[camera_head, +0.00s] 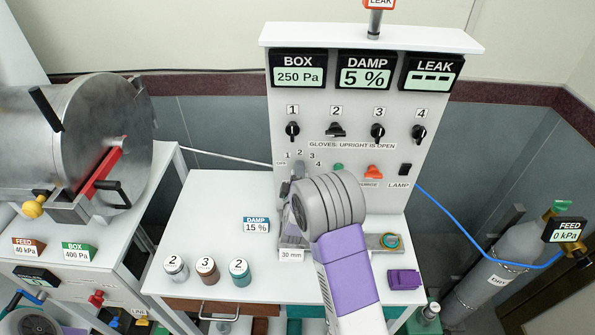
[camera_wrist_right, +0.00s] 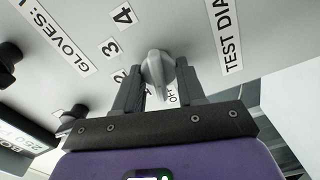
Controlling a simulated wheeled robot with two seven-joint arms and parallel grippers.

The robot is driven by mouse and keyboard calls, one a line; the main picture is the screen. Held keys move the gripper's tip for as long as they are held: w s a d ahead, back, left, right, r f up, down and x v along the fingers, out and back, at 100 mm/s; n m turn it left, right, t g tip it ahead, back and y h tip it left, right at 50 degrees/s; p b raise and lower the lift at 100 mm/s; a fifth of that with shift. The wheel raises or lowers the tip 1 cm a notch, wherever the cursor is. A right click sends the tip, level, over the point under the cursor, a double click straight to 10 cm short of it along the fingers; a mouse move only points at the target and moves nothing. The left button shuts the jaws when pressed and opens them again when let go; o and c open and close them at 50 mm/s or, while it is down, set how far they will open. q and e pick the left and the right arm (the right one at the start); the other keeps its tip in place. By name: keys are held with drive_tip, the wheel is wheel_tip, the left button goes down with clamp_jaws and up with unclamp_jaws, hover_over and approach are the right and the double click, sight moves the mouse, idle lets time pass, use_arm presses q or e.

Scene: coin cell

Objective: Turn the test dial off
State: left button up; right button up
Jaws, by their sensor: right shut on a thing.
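The test dial (camera_wrist_right: 156,68) is a grey pointed knob on the white panel, beside the words TEST DIAL. Marks 2, 3, 4 and OFF show around it in the wrist view. My right gripper (camera_wrist_right: 158,88) is shut on the dial, one dark finger on each side. In the head view the dial (camera_head: 298,170) shows only in part above my right gripper, and my purple and grey arm covers the panel below it. I cannot tell for sure which mark the knob points to.
The panel (camera_head: 350,105) carries black glove knobs in a row, with BOX, DAMP and LEAK displays above. Numbered canisters (camera_head: 207,271) stand on the white table, left of my arm.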

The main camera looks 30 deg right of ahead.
drive_tip(key=shift+n, duration=0.7)
drive_tip(key=o, duration=1)
drive_tip(key=v, duration=0.7)
drive_tip(key=shift+s, duration=0.3)
drive_tip(key=shift+a, duration=0.1)
